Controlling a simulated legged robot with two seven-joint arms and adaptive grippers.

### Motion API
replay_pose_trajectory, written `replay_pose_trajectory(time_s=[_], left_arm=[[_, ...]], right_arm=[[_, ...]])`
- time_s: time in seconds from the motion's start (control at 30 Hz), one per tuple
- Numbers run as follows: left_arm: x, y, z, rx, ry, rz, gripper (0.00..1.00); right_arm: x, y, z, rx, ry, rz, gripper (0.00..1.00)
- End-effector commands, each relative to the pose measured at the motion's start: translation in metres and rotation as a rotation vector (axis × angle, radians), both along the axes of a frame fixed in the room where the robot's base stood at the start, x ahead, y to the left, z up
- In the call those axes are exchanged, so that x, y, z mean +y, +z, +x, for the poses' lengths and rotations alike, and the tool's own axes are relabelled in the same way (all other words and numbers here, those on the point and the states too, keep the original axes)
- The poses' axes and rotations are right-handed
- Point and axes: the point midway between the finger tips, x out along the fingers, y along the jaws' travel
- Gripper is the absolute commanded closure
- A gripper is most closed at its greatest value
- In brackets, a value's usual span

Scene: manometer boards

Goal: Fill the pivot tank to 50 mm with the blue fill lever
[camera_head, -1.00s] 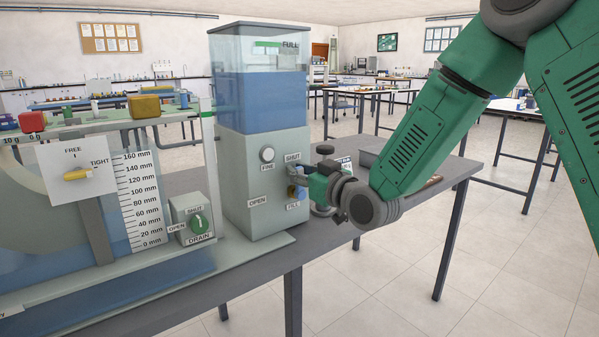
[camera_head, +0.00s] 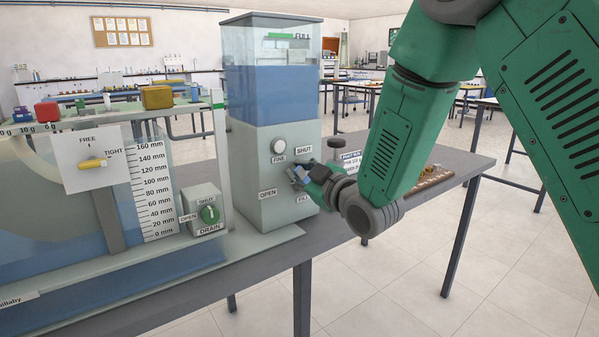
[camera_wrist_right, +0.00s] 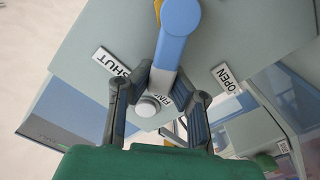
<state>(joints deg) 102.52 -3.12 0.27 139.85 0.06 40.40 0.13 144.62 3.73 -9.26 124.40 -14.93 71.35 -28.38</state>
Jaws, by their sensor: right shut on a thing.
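The blue fill lever (camera_wrist_right: 172,50) runs between the fingers of my right gripper (camera_wrist_right: 163,85) in the right wrist view. My right gripper (camera_head: 298,176) is shut on it at the front of the supply tank (camera_head: 268,95). The lever points between the SHUT (camera_wrist_right: 112,61) and OPEN (camera_wrist_right: 226,78) labels. In the head view my gripper mostly hides the lever. The pivot tank (camera_head: 118,262) stands at left with a scale (camera_head: 152,190) from 0 to 160 mm. Its exact water level is hard to read. My left gripper is out of view.
A white FINE knob (camera_head: 278,146) is just above the lever. The green drain knob (camera_head: 210,214) points up toward SHUT. A yellow FREE/TIGHT knob (camera_head: 92,164) is on the pivot tank's front. A wooden tray (camera_head: 425,182) lies on the bench to the right.

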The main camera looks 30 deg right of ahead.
Motion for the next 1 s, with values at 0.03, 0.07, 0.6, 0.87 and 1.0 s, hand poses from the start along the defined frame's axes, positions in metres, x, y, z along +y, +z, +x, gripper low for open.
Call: replay_pose_trajectory(time_s=[0.03,0.07,0.6,0.87,1.0], left_arm=[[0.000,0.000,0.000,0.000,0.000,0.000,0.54],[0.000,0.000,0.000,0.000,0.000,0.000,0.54],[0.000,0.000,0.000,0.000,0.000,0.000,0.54],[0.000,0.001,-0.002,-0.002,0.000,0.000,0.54],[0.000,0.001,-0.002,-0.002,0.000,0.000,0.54]], right_arm=[[0.001,0.001,0.000,-0.004,0.003,-0.005,1.00],[0.001,0.001,0.000,-0.005,0.003,-0.006,1.00],[0.001,0.000,0.000,-0.001,0.001,-0.006,0.62],[0.000,-0.001,-0.006,0.002,0.000,-0.005,0.62],[-0.002,-0.001,-0.027,0.002,0.000,-0.005,0.62]])
